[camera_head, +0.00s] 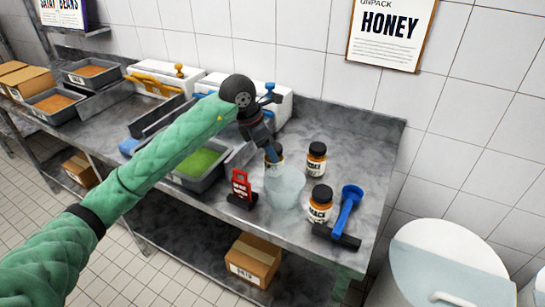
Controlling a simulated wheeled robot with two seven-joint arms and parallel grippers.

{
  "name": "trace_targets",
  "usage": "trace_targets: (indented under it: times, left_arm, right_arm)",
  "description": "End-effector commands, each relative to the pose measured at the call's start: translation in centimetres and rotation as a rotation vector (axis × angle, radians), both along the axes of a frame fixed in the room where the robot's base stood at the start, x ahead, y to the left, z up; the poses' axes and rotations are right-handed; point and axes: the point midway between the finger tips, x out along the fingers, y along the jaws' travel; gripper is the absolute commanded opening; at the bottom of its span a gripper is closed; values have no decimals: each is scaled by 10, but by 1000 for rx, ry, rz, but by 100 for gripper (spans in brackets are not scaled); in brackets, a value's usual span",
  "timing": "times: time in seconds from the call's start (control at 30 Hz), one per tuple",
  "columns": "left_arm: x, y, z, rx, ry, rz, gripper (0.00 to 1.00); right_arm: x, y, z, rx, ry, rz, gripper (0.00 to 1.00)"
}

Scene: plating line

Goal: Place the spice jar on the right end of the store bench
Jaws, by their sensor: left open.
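Three small jars with black lids and orange-brown contents stand at the right end of the grey store bench (372,150). One jar (281,157) is partly hidden behind my left gripper's fingers; another jar (316,160) stands at the back, and a third jar (320,204) at the front. Their labels are too small to read surely, so I cannot tell which is the spice jar. My left gripper (271,151) is open and points down at the partly hidden jar; whether they touch is unclear. My right gripper is not in view.
A translucent pale cylinder (285,188) stands among the jars. A tray with green contents (203,162) is left. A white round bin (450,255) stands right.

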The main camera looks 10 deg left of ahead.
Motion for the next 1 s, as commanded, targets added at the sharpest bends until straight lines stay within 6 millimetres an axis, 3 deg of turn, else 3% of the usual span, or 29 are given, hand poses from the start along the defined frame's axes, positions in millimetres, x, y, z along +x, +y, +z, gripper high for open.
trace_targets:
  times: [0.43,1.0]
  left_arm:
    - [-11,22,60,1,-2,0,61]
    - [-13,25,69,0,0,-1,61]
  right_arm:
    - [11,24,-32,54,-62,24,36]
    - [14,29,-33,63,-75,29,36]
